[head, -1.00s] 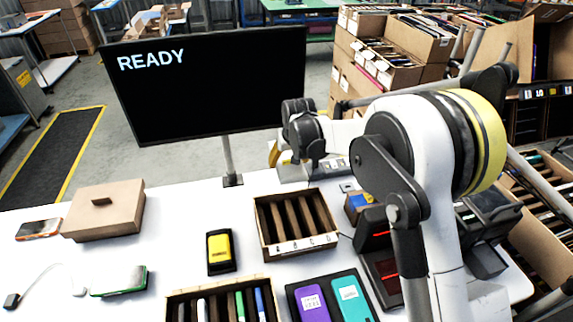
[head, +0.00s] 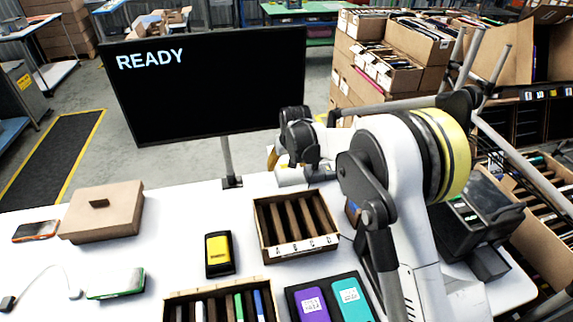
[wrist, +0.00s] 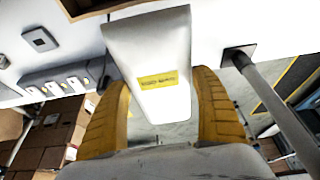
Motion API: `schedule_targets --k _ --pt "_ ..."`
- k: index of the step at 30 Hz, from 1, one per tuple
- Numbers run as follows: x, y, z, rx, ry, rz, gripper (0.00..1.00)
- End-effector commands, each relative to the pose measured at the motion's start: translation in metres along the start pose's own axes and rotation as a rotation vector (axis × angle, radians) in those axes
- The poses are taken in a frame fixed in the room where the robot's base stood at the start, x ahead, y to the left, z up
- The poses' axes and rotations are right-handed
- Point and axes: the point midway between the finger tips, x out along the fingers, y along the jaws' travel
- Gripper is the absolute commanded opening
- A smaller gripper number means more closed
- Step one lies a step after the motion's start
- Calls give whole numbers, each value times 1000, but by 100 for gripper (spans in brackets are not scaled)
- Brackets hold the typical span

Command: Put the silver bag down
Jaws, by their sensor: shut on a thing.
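In the wrist view the silver bag (wrist: 150,48), a pale, smooth packet with a yellow label, sits between the two yellow fingers of my gripper (wrist: 160,82). The gripper is shut on it and the bag sticks out past the fingertips. In the head view only a little of a yellow finger (head: 273,157) shows near the back edge of the table, behind my dark wrist joint.
A white table (head: 180,215) holds a lettered slotted tray (head: 262,240), a yellow-and-black device (head: 218,253), a lidded cardboard box (head: 104,215) and purple and teal packs (head: 312,304). The monitor's post (wrist: 285,115) stands right of my gripper; a socket strip (wrist: 62,82) lies left.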

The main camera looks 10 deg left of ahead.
Motion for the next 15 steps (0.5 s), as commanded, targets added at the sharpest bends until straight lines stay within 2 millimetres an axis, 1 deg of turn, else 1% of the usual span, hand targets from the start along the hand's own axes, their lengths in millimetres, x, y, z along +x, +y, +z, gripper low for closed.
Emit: schedule_targets --k 7,11,12,14,15 --pt "8 0 4 0 0 0 45" --pt "9 0 4 0 0 0 45" --pt "9 0 4 0 0 0 81" --pt "9 0 4 0 0 0 99" --pt "9 0 4 0 0 0 100"
